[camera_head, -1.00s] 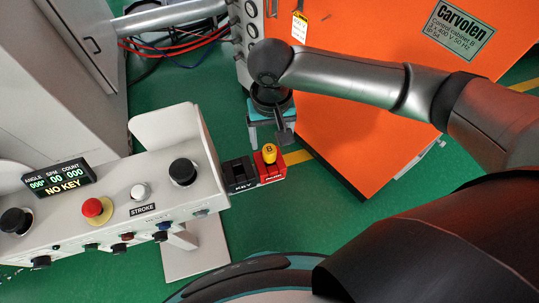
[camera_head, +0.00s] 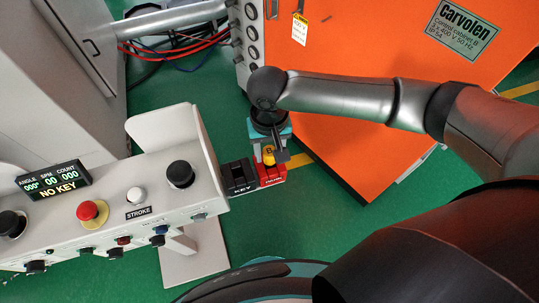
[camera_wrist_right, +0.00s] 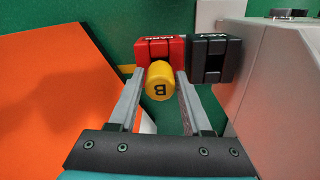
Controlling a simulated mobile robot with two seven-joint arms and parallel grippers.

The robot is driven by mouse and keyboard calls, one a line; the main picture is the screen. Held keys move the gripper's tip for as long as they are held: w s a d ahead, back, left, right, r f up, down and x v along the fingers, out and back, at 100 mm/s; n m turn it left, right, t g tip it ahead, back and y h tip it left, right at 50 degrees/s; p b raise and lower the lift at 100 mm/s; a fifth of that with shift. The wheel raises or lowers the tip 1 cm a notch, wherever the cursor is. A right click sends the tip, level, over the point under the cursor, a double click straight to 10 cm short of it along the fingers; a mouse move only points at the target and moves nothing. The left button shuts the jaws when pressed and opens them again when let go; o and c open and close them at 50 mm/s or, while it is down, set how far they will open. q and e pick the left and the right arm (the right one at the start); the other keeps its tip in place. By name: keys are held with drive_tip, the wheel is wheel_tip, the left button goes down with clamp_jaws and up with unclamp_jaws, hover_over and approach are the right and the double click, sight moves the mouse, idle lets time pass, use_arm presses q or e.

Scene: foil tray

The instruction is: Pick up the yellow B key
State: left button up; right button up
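The yellow B key (camera_head: 268,154) stands in the red holder (camera_head: 271,176) at the right end of the control console. In the right wrist view the yellow key (camera_wrist_right: 160,82) shows its letter B and sits between the two fingers, with a gap visible on each side. My right gripper (camera_wrist_right: 158,76) is open around the key. In the head view the right gripper (camera_head: 272,150) comes down over the key and partly hides it. The left gripper is not in view.
A black key block (camera_head: 239,176) is right beside the red holder. The grey console (camera_head: 115,225) with buttons and a "NO KEY" display (camera_head: 54,179) fills the lower left. An orange cabinet (camera_head: 350,150) stands behind my right arm.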

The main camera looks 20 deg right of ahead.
clamp_jaws()
idle(0.3)
wheel_tip(320, 180, up, 26)
drive_tip(key=p, duration=1.3)
drive_tip(key=shift+f, duration=0.2)
idle(0.4)
